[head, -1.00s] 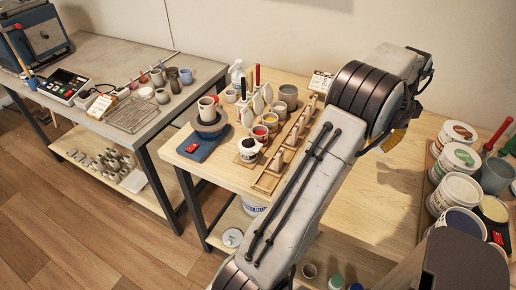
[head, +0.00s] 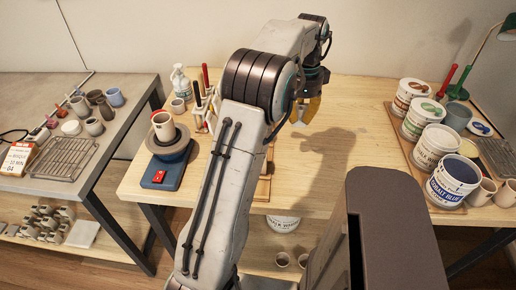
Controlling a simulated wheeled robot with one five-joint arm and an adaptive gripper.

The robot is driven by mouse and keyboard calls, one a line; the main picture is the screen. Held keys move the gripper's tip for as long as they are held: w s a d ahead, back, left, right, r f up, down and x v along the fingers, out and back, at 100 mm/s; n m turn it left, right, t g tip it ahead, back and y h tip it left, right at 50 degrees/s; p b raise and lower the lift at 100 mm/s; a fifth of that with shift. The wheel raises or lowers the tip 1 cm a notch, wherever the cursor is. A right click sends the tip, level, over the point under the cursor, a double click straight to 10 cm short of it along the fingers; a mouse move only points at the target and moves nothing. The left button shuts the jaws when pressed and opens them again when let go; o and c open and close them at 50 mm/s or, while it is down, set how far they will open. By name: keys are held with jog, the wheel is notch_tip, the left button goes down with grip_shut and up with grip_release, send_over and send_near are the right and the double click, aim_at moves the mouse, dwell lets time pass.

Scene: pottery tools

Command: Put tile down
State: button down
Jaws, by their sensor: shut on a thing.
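My gripper (head: 306,112) hangs over the middle of the wooden table (head: 352,130), at the end of my arm. It is small, seen from behind and partly hidden by my wrist. Yellow parts show at its end. It is shut on the tile, but the tile's outline cannot be told apart from the fingers in this view. A shadow of my arm falls on the tabletop below and to the right.
A pot wheel (head: 170,148) with a cup stands at the table's left. A board (head: 262,188) is mostly hidden behind my arm. Glaze buckets (head: 437,147) stand at the right. The table's middle right is clear. A grey bench (head: 125,98) stands at the left.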

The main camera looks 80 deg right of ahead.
jog(key=w+a+f+p, duration=0.1)
jog(key=w, duration=0.2)
jog(key=w+a+f+p, duration=0.1)
jog(key=w+f+p, duration=0.1)
jog(key=w+a+f+p, duration=0.1)
jog(key=w+f+p, duration=0.1)
jog(key=w, duration=0.1)
jog(key=shift+w+a, duration=0.1)
jog(key=shift+w, duration=0.2)
jog(key=shift+w+a+f+p, duration=0.15)
jog(key=shift+w+f+p, duration=0.2)
jog(key=shift+w+f, duration=0.1)
jog(key=shift+f, duration=0.1)
jog(key=shift+f+p, duration=0.15)
jog(key=shift+p, duration=0.4)
jog(key=shift+f+p, duration=0.55)
jog(key=shift+p, duration=0.35)
jog(key=shift+f, duration=1.35)
jog(key=c, duration=1.3)
grip_release()
jog(key=shift+f, duration=0.1)
